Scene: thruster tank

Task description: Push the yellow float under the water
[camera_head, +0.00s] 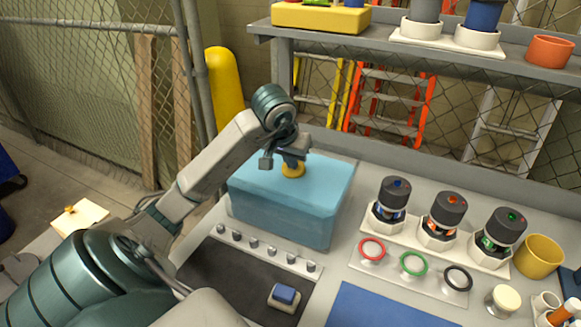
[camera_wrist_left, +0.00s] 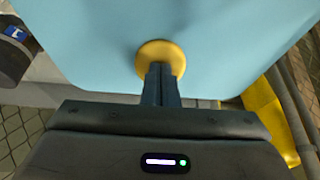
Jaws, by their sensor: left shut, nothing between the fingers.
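The yellow float (camera_head: 293,170) is a small round disc at the top surface of the blue water tank (camera_head: 285,217), near the tank's back edge. My left gripper (camera_head: 292,160) is shut and empty, with its fingertips right over the float. In the left wrist view, the float (camera_wrist_left: 160,58) shows around the tips of the shut fingers (camera_wrist_left: 160,75), which cover part of it. The fingertips look to be on the float or very close to it. I cannot tell how deep the float sits. My right gripper is not in view.
Three dark-topped thrusters (camera_head: 442,217) stand right of the tank, with coloured rings (camera_head: 413,264) in front. A row of small knobs (camera_head: 262,250) lies before the tank. A shelf (camera_head: 400,45) with containers runs behind. A yellow cup (camera_head: 539,256) stands at right.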

